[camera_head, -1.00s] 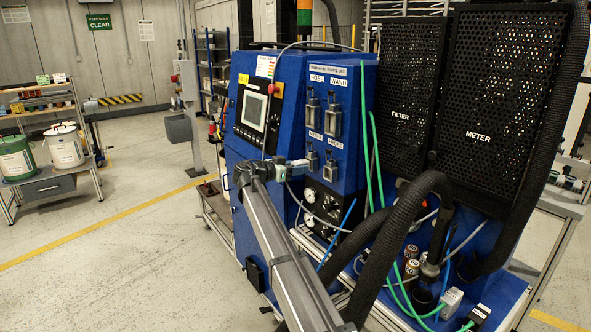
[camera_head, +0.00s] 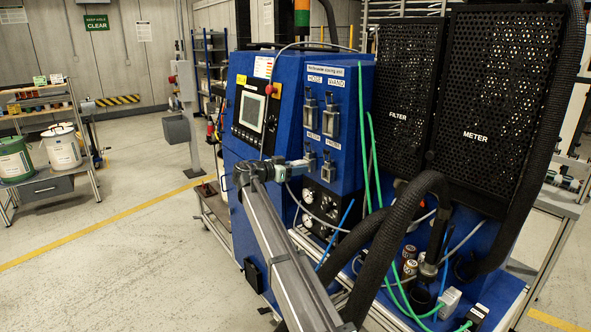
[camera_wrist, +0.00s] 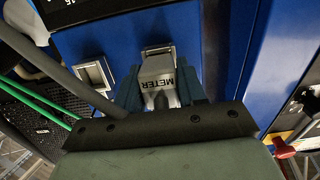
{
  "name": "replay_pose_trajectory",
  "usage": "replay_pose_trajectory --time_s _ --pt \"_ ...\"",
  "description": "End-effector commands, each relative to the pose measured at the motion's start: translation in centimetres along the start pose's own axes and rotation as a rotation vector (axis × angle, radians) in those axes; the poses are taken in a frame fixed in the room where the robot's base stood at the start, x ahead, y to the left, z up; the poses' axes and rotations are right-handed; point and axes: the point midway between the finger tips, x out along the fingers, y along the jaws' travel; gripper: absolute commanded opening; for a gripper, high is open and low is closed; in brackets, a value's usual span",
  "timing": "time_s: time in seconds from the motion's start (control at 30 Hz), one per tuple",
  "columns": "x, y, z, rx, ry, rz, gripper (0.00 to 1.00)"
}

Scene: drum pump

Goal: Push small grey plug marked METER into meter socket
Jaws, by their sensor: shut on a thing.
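The grey plug marked METER (camera_wrist: 158,72) is between the fingers of my gripper (camera_wrist: 160,92) in the wrist view, its lettering upside down. My gripper is shut on it. The plug's far end is at the meter socket (camera_wrist: 157,49), lined up with its frame; its body covers most of the opening, so I cannot tell how deep it sits. In the head view my gripper (camera_head: 303,167) is against the blue panel at the lower left socket, under a small label, and hides the plug there.
An empty grey socket (camera_wrist: 95,75) is beside the plug in the wrist view; it also shows in the head view (camera_head: 327,167). Two upper sockets (camera_head: 311,112) sit above. Green cables (camera_head: 364,150) hang to the right, and gauges (camera_head: 322,205) sit below.

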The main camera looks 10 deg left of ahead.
Motion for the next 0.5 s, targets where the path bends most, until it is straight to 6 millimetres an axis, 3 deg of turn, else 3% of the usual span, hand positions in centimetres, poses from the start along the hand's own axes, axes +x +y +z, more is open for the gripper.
replay_pose_trajectory --time_s 0.5 --pt "0.64 0.0 -0.1 0.0 0.0 0.0 0.0"
